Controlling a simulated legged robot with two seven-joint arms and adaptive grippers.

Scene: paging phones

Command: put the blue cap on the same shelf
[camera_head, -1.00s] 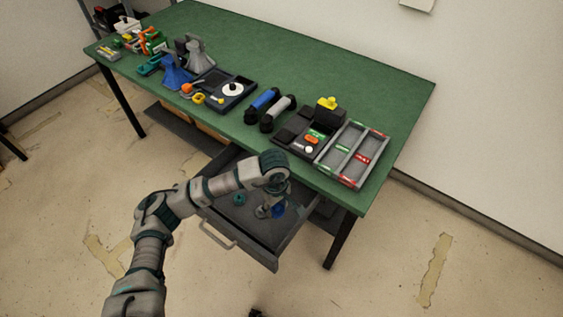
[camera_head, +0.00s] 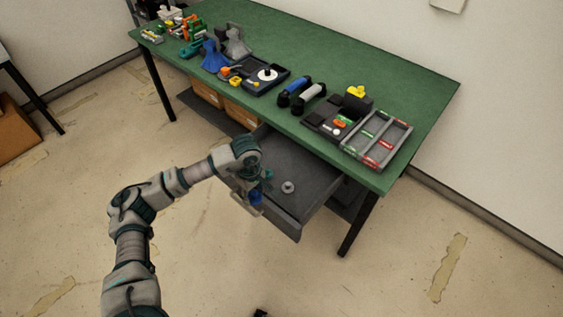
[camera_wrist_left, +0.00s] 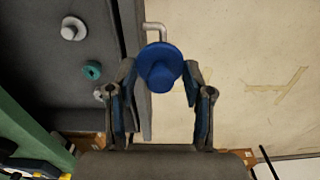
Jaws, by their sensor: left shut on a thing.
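The blue cap (camera_head: 256,198) is in my left gripper (camera_head: 258,184), at the front of the open grey drawer (camera_head: 312,198). In the left wrist view the blue cap (camera_wrist_left: 160,68) sits between the two fingertips of the left gripper (camera_wrist_left: 160,80), with its round face towards the camera. It is over the drawer's front edge by the handle (camera_wrist_left: 154,30), with floor showing beside it. A grey cap (camera_head: 288,187) and a teal ring-like piece (camera_wrist_left: 92,70) lie in the drawer.
The green table (camera_head: 360,75) carries a divided grey tray (camera_head: 378,140), dark trays, blue and grey handles, and several tools. Below it is a dark shelf (camera_head: 192,99) with orange-brown boxes (camera_head: 207,93).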

